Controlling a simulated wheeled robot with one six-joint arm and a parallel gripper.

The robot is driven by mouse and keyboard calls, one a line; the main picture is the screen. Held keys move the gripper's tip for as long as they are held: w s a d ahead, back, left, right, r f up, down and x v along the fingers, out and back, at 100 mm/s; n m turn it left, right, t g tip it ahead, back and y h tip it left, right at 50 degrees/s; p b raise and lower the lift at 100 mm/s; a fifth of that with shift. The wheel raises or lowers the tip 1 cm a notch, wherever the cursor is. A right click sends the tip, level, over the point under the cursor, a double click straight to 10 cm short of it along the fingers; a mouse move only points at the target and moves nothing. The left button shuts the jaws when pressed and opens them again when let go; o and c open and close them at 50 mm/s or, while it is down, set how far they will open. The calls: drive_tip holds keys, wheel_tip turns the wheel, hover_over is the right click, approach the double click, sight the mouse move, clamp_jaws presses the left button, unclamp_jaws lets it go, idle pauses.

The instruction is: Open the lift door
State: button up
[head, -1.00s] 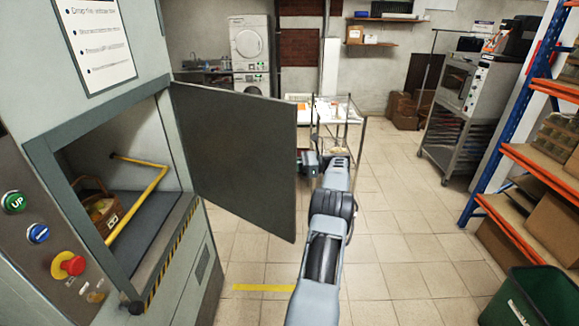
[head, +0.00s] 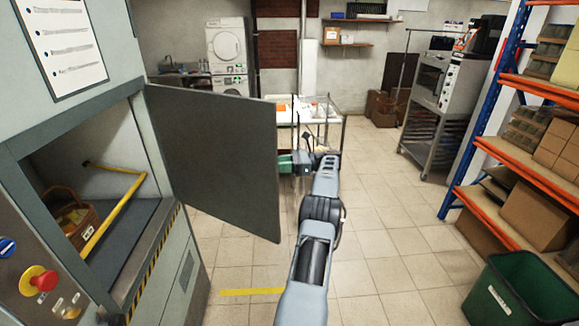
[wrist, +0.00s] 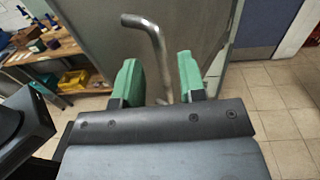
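The lift door (head: 215,160) is a dark grey panel standing swung out wide from the lift opening (head: 95,190) at the left. In the wrist view the door's grey face (wrist: 95,25) fills the upper middle, with a bent metal handle (wrist: 150,32) on it. My gripper (wrist: 160,78) has green fingers that stand apart. The handle's lower part shows between them, with gaps to both sides; I see no clear contact. In the head view my gripper (head: 290,163) is beside the door's free edge, partly hidden behind it.
A wicker basket (head: 75,220) and a yellow bar (head: 115,215) are inside the lift. Buttons (head: 38,280) are below left. An orange-shelved rack (head: 530,170) and green bin (head: 520,295) stand at the right. A wire trolley (head: 330,120) is beyond my gripper. The middle floor is clear.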

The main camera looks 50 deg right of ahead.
drive_tip(key=shift+p+v, duration=0.6)
drive_tip(key=shift+v, duration=1.3)
drive_tip(key=shift+c, duration=0.3)
